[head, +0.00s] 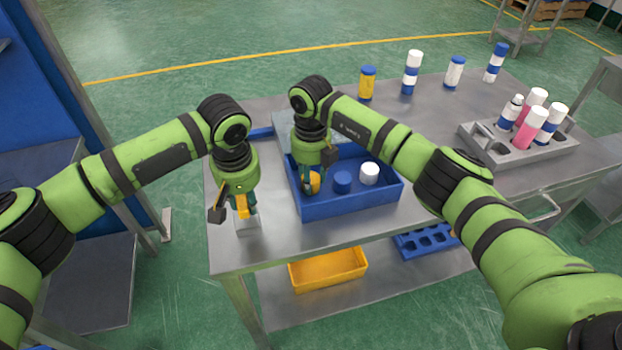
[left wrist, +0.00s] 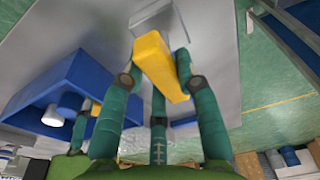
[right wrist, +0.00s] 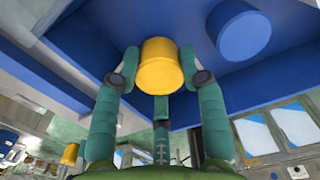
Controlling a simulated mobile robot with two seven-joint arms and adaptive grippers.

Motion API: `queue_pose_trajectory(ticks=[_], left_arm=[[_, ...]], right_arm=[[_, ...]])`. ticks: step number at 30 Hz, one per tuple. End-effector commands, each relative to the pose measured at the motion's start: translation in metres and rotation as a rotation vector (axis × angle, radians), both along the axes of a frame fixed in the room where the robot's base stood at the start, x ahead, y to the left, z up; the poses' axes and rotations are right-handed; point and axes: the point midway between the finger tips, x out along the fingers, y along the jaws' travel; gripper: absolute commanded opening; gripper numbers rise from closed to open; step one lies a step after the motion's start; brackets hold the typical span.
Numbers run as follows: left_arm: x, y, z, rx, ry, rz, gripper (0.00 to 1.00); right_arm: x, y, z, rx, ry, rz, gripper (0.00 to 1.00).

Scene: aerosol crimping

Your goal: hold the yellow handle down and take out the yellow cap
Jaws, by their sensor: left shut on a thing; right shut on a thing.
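The yellow handle (left wrist: 158,66) is between the fingers of my left gripper (left wrist: 158,70), which is shut on it. In the head view the handle (head: 242,206) shows under my left gripper (head: 243,208), above a small grey block at the table's front left. The yellow cap (right wrist: 160,65) is between the fingers of my right gripper (right wrist: 158,72), which is shut on it. In the head view the cap (head: 313,183) and right gripper (head: 312,185) are at the left side of the blue bin (head: 350,203). Whether the cap touches the bin floor I cannot tell.
A blue cap (head: 342,182) and a white cap (head: 369,173) sit in the bin. A grey rack (head: 545,157) with several cans stands at the right. Several capped cans, one a yellow can (head: 367,84), stand at the back. A yellow bin (head: 328,271) is on the lower shelf.

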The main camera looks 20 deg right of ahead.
Motion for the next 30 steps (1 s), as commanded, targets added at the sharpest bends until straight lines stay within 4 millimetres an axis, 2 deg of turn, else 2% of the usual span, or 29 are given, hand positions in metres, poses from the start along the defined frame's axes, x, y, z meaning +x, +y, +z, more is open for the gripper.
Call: queue_pose_trajectory(ticks=[1,21,30], left_arm=[[-0.004,0.0,-0.006,0.005,0.015,-0.001,0.0],[-0.004,0.0,-0.006,0.005,0.015,-0.001,0.0],[-0.004,0.0,-0.006,0.005,0.015,-0.001,0.0]], right_arm=[[0.001,0.0,0.006,0.0,-0.003,0.0,0.23],[0.0,0.0,0.072,0.0,-0.002,-0.001,0.23],[0.0,0.0,0.078,0.001,0.001,-0.001,0.23]])
